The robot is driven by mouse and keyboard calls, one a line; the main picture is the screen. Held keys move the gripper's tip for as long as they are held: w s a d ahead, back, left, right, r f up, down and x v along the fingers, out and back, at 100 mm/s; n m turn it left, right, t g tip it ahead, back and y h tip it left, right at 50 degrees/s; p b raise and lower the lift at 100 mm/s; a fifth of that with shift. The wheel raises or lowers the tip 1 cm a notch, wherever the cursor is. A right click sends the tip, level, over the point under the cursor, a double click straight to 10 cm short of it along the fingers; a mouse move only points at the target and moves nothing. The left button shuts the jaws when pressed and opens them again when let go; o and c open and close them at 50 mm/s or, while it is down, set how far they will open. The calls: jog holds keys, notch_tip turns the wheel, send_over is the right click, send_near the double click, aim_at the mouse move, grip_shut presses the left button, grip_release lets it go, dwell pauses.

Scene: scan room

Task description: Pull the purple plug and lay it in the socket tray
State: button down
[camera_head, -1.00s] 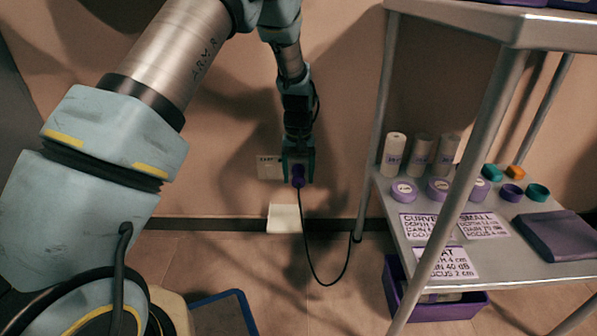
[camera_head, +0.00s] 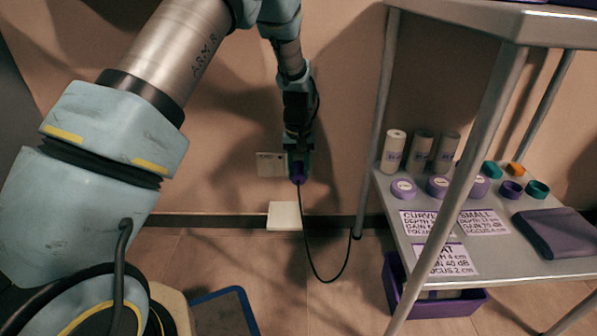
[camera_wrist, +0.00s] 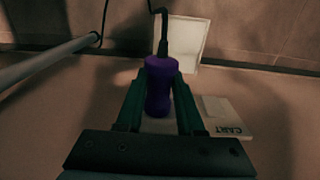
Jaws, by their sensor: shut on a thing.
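The purple plug (camera_head: 298,179) is between the fingers of my gripper (camera_head: 299,170), in front of the wall. In the wrist view the plug (camera_wrist: 160,84) stands between the two green fingers of my gripper (camera_wrist: 160,92), which are shut on its sides. A black cable runs from its outer end. The white wall plate (camera_head: 269,165) is right behind it, and its CART label shows in the wrist view (camera_wrist: 231,120). My gripper hides whether the plug is seated. The white square socket tray (camera_head: 284,216) lies below, at the foot of the wall.
A metal cart (camera_head: 375,130) stands to the right, with rolls, tape rings and cards on its shelf. A purple bin (camera_head: 435,304) is under it. The cable (camera_head: 315,262) loops down towards the cart's leg.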

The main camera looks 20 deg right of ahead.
jog(key=shift+s, duration=0.1)
jog(key=shift+s+a, duration=0.25)
jog(key=shift+s, duration=0.15)
jog(key=shift+s+a+p, duration=0.25)
jog(key=shift+s+p, duration=0.25)
jog(key=shift+s, duration=0.05)
jog(key=shift+s+a+p, duration=0.25)
jog(key=shift+s, duration=0.3)
jog(key=shift+s+a+p, duration=0.2)
jog(key=shift+s+a, duration=0.05)
jog(key=shift+s, duration=0.3)
jog(key=shift+s, duration=0.15)
jog(key=shift+a, duration=0.1)
